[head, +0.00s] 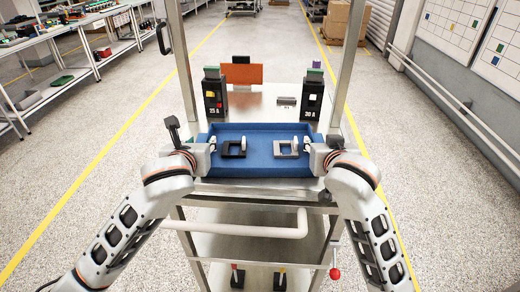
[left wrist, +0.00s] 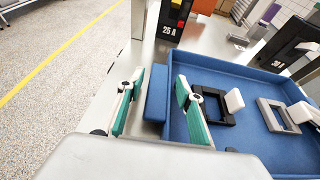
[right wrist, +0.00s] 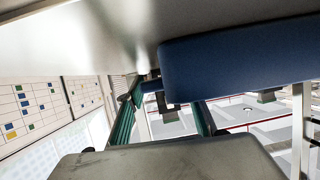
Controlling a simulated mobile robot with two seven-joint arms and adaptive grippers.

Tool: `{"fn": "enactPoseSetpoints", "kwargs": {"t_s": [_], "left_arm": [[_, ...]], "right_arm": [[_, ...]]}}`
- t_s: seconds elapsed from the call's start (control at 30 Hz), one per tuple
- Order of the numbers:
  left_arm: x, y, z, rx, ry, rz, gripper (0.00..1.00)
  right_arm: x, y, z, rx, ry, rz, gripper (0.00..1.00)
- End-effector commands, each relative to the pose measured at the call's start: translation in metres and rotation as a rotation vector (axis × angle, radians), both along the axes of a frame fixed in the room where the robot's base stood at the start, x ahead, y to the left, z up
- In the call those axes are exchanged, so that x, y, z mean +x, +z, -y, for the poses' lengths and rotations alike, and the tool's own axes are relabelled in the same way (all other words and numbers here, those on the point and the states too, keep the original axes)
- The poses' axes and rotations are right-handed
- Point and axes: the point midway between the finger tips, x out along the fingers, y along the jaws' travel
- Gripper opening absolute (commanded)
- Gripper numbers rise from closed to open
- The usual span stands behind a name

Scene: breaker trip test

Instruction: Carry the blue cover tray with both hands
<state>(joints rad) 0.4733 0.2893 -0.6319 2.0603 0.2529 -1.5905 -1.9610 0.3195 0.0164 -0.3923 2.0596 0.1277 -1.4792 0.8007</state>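The blue tray (head: 262,171) sits level at the front of the metal cart. It holds a black frame-shaped cover (head: 225,151) and a grey one (head: 277,151), each with a pale knob. My left gripper (head: 207,145) is at the tray's left end. In the left wrist view, its green-padded fingers (left wrist: 160,108) stand apart on either side of a blue end grip (left wrist: 156,92), with gaps visible. My right gripper (head: 317,150) is at the right end. In the right wrist view, its fingers (right wrist: 164,120) are apart, with a small blue grip (right wrist: 152,86) between them; contact is unclear.
Behind the tray stand a 25 A breaker (head: 212,100), a 30 A breaker (head: 313,98) and an orange panel (head: 242,74). Cart posts rise on both sides. A pale push bar (head: 235,229) crosses the front. Shelves (head: 85,60) stand left; floor beside the cart is clear.

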Motion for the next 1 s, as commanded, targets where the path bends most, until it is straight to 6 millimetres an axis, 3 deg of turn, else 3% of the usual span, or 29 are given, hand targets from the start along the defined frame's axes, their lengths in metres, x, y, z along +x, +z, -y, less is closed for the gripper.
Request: {"fn": "enactPoseSetpoints", "kwargs": {"t_s": [0.03,0.1,0.13,0.57,1.0], "left_arm": [[0.0,0.0,0.0,0.0,0.0,0.0,0.19],[0.0,0.0,0.0,0.0,0.0,0.0,0.01],[0.0,0.0,0.0,0.0,0.0,0.0,0.0],[0.0,0.004,0.0,0.0,0.0,0.002,0.0],[0.0,0.04,0.0,0.0,-0.001,0.006,0.0]], "right_arm": [[0.0,0.0,0.0,0.0,0.0,0.0,0.19],[0.0,0.0,0.0,0.0,0.0,0.0,0.01],[0.0,0.0,0.0,0.0,0.0,0.0,0.0],[0.0,0.004,0.0,0.0,0.0,0.002,0.0],[0.0,0.041,0.0,0.0,0.0,0.006,0.0]]}}
